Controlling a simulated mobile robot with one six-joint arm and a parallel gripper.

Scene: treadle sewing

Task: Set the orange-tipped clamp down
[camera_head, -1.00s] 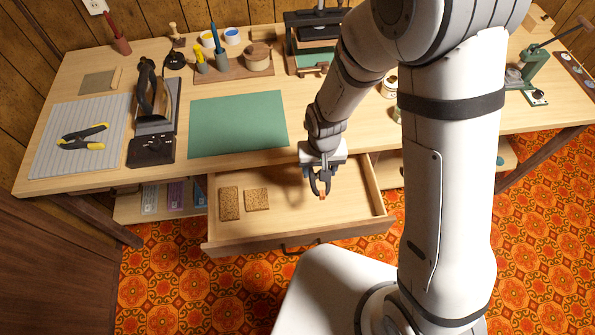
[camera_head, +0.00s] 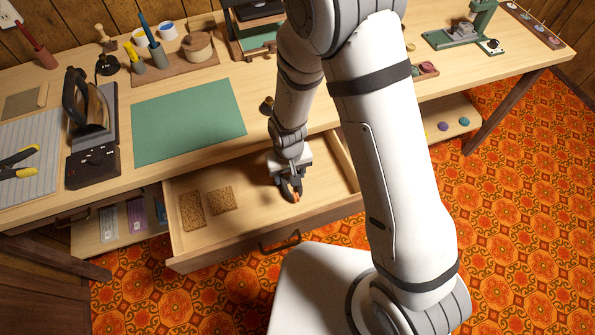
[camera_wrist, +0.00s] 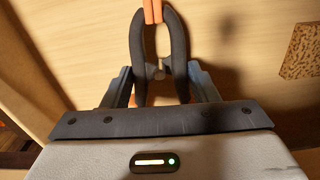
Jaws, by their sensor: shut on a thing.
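The clamp (camera_wrist: 178,45) has dark curved arms and orange tips. In the wrist view the orange tips (camera_wrist: 152,10) are together and point away from my gripper (camera_wrist: 160,74). My gripper is shut on the clamp between its two fingers. In the head view my gripper (camera_head: 289,172) points down over the right part of the open drawer (camera_head: 325,176), with the clamp (camera_head: 286,188) below it. I cannot tell whether the clamp touches the drawer floor.
Two speckled cork-like pieces (camera_head: 192,210) (camera_head: 221,200) lie in the drawer's left part. The drawer floor between them and the clamp is bare. A green mat (camera_head: 188,120) lies on the table. A yellow-and-black clamp (camera_head: 18,162) lies on the grey ribbed board (camera_head: 45,140) at left.

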